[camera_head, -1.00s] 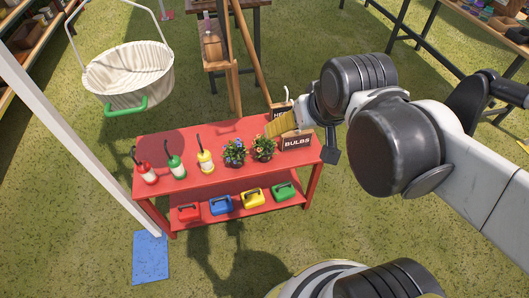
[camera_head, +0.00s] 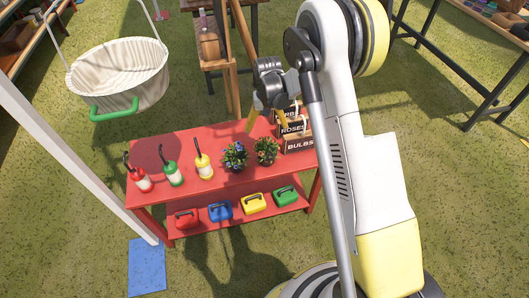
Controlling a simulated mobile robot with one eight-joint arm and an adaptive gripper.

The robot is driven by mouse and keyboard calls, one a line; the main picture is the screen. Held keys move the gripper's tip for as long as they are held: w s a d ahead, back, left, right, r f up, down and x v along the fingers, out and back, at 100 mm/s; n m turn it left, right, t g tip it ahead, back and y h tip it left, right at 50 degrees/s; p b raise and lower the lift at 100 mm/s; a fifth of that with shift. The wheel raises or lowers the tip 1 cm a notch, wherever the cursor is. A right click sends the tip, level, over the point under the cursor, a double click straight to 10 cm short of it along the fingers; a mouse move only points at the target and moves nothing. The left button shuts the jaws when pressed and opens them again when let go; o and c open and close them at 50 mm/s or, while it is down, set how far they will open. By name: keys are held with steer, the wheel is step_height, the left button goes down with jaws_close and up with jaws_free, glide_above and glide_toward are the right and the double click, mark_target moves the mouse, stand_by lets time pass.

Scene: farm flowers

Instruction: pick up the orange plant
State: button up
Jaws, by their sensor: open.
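Two small potted plants stand side by side on the red table (camera_head: 150,192). The right plant (camera_head: 267,149) has small orange-looking blooms, and the left plant (camera_head: 234,156) has bluish ones; the blooms are tiny in this view. My gripper (camera_head: 266,126) points down above the back part of the table, just behind and above the two plants. Its yellow fingers are spread apart, with nothing between them. It appears clear of both plants. My arm comes in from the right side.
Coloured cases (camera_head: 220,210) sit on the lower shelf. A hanging basket (camera_head: 118,80) and white post (camera_head: 75,125) are at left.

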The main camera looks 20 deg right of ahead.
steer(key=b, duration=0.2)
glide_above(267, 154)
steer(key=f, duration=1)
steer(key=shift+w+a, duration=0.15)
steer(key=shift+w, duration=0.15)
step_height(267, 154, down, 5)
steer(key=b, duration=0.3)
steer(key=shift+s+f+b, duration=0.15)
steer(key=shift+f+b, duration=0.05)
steer(key=shift+b, duration=0.15)
steer(key=shift+r, duration=0.1)
steer(key=c, duration=1.5)
